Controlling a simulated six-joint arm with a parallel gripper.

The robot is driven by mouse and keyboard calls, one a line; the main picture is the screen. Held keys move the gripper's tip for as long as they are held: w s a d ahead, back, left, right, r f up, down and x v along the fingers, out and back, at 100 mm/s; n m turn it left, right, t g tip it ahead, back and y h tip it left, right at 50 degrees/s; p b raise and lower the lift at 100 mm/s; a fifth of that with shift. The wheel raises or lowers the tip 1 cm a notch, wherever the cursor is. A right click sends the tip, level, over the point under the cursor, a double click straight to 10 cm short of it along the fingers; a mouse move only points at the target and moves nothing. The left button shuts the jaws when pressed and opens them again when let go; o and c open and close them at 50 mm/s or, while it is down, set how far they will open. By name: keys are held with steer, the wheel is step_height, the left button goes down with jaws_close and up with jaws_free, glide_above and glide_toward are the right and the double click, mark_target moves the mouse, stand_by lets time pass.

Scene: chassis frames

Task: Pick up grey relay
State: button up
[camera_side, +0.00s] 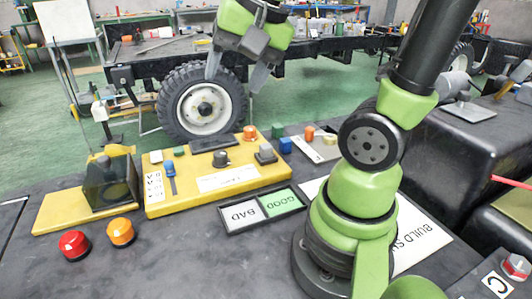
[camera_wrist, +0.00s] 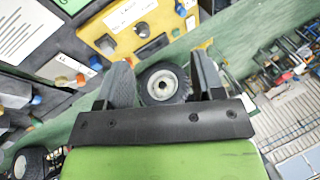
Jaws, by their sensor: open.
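The yellow panel (camera_side: 205,186) carries two grey parts near its right end. One is a round dark grey knob (camera_side: 221,159); the other is a squarish grey block (camera_side: 265,153). Which one is the grey relay I cannot tell for sure. In the wrist view a grey block (camera_wrist: 106,44) and a round grey part (camera_wrist: 142,29) sit on the yellow panel at the top. My gripper (camera_side: 236,72) is open and empty, high above and behind the panel. Its two fingers (camera_wrist: 161,70) stand apart in the wrist view with nothing between them.
The panel also holds a black bar (camera_side: 214,144), a blue lever (camera_side: 170,176) and an orange part (camera_side: 250,132). Red (camera_side: 74,245) and orange (camera_side: 121,232) buttons stand at the front left. A GOOD/BAD board (camera_side: 262,208) lies in front.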

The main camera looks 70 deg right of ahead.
steer(key=w+d+f+m+g, duration=0.2)
steer(key=w+d+f+m, duration=0.15)
steer(key=d+m, duration=0.3)
steer(key=m+g, duration=0.3)
steer(key=m, duration=0.6)
glide_toward(266, 146)
steer(key=shift+s+f, duration=0.25)
step_height(266, 146, down, 4)
steer(key=shift+f, duration=0.25)
steer(key=f, duration=0.5)
steer(key=shift+w+f, duration=0.3)
steer(key=shift+w, duration=0.1)
steer(key=shift+c, duration=0.3)
steer(key=c, duration=1)
